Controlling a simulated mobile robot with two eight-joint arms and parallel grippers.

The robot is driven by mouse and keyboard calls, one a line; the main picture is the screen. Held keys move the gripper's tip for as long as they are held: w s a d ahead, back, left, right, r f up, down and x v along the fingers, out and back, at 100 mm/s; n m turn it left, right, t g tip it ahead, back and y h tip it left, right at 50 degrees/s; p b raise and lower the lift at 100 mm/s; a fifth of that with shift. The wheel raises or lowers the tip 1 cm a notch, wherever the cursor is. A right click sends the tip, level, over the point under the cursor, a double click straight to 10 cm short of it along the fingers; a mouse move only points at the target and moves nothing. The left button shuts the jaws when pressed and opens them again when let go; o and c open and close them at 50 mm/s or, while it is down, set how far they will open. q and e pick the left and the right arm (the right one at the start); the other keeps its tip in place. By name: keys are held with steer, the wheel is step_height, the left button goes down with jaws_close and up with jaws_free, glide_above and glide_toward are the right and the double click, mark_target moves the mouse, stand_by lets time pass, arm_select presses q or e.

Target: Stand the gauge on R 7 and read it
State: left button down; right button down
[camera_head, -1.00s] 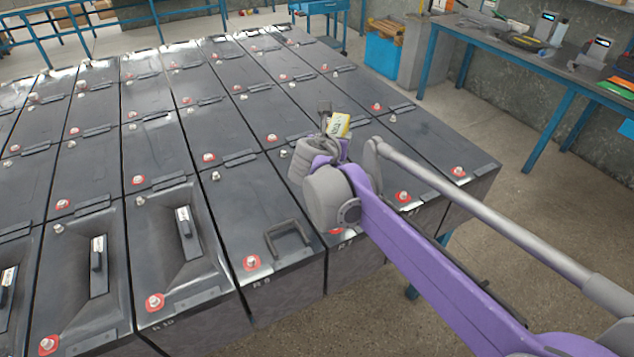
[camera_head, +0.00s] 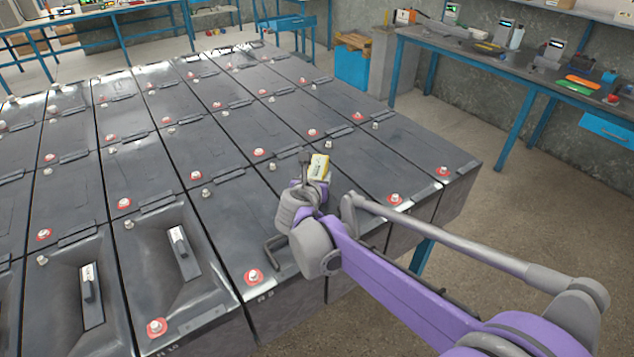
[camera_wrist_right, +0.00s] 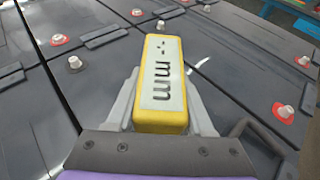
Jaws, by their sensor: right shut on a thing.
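The gauge (camera_head: 320,167) is a small yellow block with a pale face. In the right wrist view the gauge (camera_wrist_right: 163,82) shows "-.-" and "mm" on that face. My right gripper (camera_head: 312,178) is shut on it, with a grey finger on each side, and holds it over the battery tops. I cannot tell a gap or contact beneath it. The battery labels are too small to read surely; one front label (camera_head: 265,295) looks like R 9. My arm hides part of the front batteries to its right, and I cannot pick out R 7. My left gripper is not in view.
Rows of dark batteries (camera_head: 220,130) carry red-ringed terminals (camera_head: 254,277) and raised vent strips. A black loop handle (camera_wrist_right: 262,135) stands near my gripper. A blue workbench (camera_head: 480,55) with instruments stands at right.

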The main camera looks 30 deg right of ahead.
steer(key=shift+f, duration=0.85)
steer(key=shift+f, duration=0.2)
steer(key=shift+c, duration=1.4)
jaws_free()
steer(key=shift+r, duration=0.15)
